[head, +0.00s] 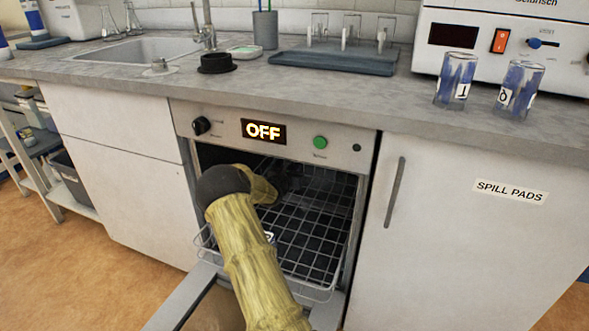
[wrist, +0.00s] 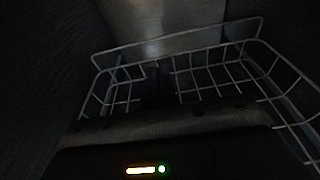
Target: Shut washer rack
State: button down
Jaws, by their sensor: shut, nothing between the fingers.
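The washer (head: 360,160) is built in under the counter, its display reading OFF. Its door (head: 184,298) is folded down, and a wire rack (head: 312,262) sits in the opening with its front end sticking out above the door. My arm reaches over the rack into the dark cavity. My gripper (wrist: 168,124) is inside, shut and empty; its fingertips are hard to make out. In the wrist view, the rack's wire rim (wrist: 192,48) rises beyond my gripper. I cannot tell whether the gripper touches the rack.
A cabinet (head: 470,230) labelled SPILL PADS, with a vertical handle, stands right of the washer. The cavity walls are close around my gripper.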

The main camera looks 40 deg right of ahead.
jog(key=s+a+r+m+g+y+p, duration=0.1)
jog(key=s+a+r+m+y+p, duration=0.3)
jog(key=s+a+m, duration=0.4)
jog(key=s+a+r+m+g+y+p, duration=0.2)
jog(key=s+a+m, duration=0.6)
jog(key=a, duration=1.3)
jog(key=s+a+r+m+g+y+p, duration=0.2)
jog(key=s+a+r+m+y+p, duration=0.4)
jog(key=s+a, duration=0.8)
notch_tip(320, 180, up, 3)
jog(key=shift+s+a+r+m+y, duration=0.1)
jog(key=shift+s+a+m+y, duration=0.3)
jog(key=shift+m+y, duration=0.5)
jog(key=shift+w+a, duration=0.1)
jog(key=shift+w, duration=0.05)
